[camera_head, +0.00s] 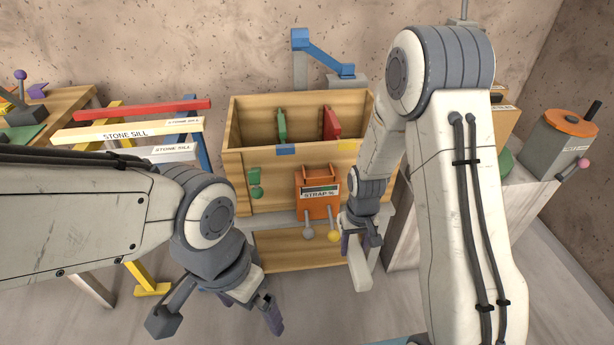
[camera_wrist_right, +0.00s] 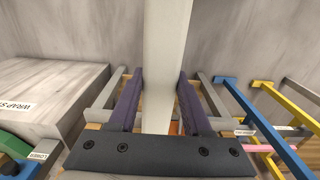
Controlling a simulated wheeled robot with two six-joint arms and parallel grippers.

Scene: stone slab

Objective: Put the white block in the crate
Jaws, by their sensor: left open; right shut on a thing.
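The white block (camera_head: 360,270) is a long pale bar hanging below my right gripper (camera_head: 358,242), in front of the crate's lower right part. In the right wrist view the block (camera_wrist_right: 166,60) runs between the two dark fingers of the right gripper (camera_wrist_right: 158,105). The gripper is shut on it. The crate (camera_head: 238,170) is a wooden open-topped box in the middle of the head view, with a green panel and a red panel inside. My left gripper (camera_head: 250,307) is open and empty, in front of the crate to its lower left.
An orange holder (camera_head: 318,193) labelled STRAP hangs on the crate's front, with knobbed levers below. Stone sill bars (camera_head: 130,131) rest on trestles at left. A blue bracket (camera_head: 322,58) rises behind the crate. An orange-lidded canister (camera_head: 565,140) stands at right.

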